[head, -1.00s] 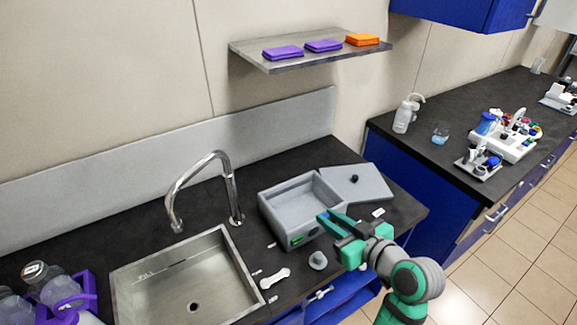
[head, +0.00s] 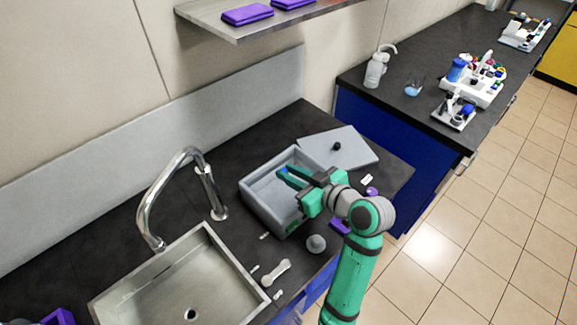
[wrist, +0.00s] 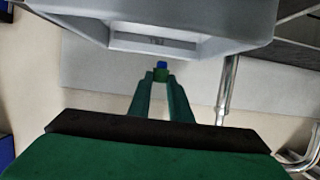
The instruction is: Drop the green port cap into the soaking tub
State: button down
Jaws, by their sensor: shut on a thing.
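The soaking tub (head: 262,210) is an open grey box on the dark counter, right of the sink. Its grey lid (head: 357,158) with a black knob lies behind and to its right. My gripper (head: 285,174) reaches in from the right, its fingertips over the tub's opening. In the wrist view my gripper (wrist: 160,78) is shut on a small green piece with a blue part, which appears to be the green port cap (wrist: 161,76). In the head view the fingers mostly hide the cap. The tub's wall (wrist: 200,45) fills the top of the wrist view.
A steel sink (head: 130,300) with a curved faucet (head: 148,215) stands left of the tub. A small grey round piece (head: 316,243) and a white wrench-like tool (head: 276,272) lie in front. A purple piece (head: 340,226) sits near my arm.

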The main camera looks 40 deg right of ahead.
jog(key=shift+f, duration=1.55)
jog(key=c, duration=1.5)
grip_release()
jog(key=shift+c, duration=0.2)
jog(key=shift+s, duration=0.1)
jog(key=v, duration=1)
jog(key=shift+s+r, duration=0.2)
jog(key=shift+s, duration=0.15)
